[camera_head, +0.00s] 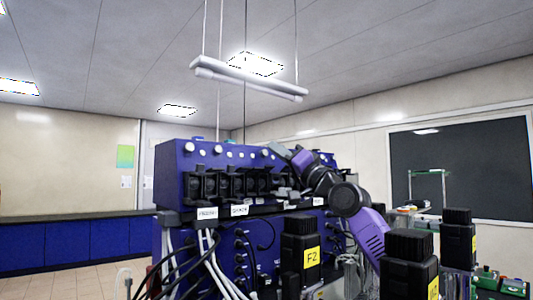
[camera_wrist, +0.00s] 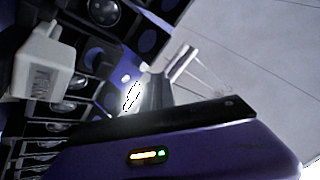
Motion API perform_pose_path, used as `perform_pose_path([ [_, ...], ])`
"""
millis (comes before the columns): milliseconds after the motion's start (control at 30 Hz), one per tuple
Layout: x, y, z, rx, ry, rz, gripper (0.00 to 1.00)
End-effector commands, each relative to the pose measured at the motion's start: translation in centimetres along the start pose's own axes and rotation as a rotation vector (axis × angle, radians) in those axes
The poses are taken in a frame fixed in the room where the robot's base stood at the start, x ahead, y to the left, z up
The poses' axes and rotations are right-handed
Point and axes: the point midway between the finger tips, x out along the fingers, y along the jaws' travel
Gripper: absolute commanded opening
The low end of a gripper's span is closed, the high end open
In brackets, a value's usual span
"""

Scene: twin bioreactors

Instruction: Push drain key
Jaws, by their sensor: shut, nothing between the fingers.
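The blue bioreactor unit (camera_head: 185,165) stands ahead, with a row of dark pump-like modules (camera_head: 225,187) along its front and round white knobs on its top edge. I cannot pick out the drain key for certain in either view. My gripper (camera_head: 280,150) is at the upper right of the unit, close to its top edge. In the wrist view its grey fingers (camera_wrist: 156,92) are together and empty, pointing toward the blue panel, with a bright glint beside them. Whether they touch anything cannot be told. My purple wrist housing covers the lower part of that view.
A pale block (camera_wrist: 38,60) sits close by at the left of the wrist view, beside dark modules. Black-capped bottles with yellow labels (camera_head: 300,245) stand in front of the unit. Cables and tubes (camera_head: 205,260) hang at its lower left. A light fixture (camera_head: 250,80) hangs above.

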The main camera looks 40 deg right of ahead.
Motion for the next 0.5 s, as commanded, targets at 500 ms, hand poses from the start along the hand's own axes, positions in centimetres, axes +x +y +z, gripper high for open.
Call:
perform_pose_path([
  [500,-2.4,-1.4,-0.9,0.009,-0.004,-0.001,0.0],
])
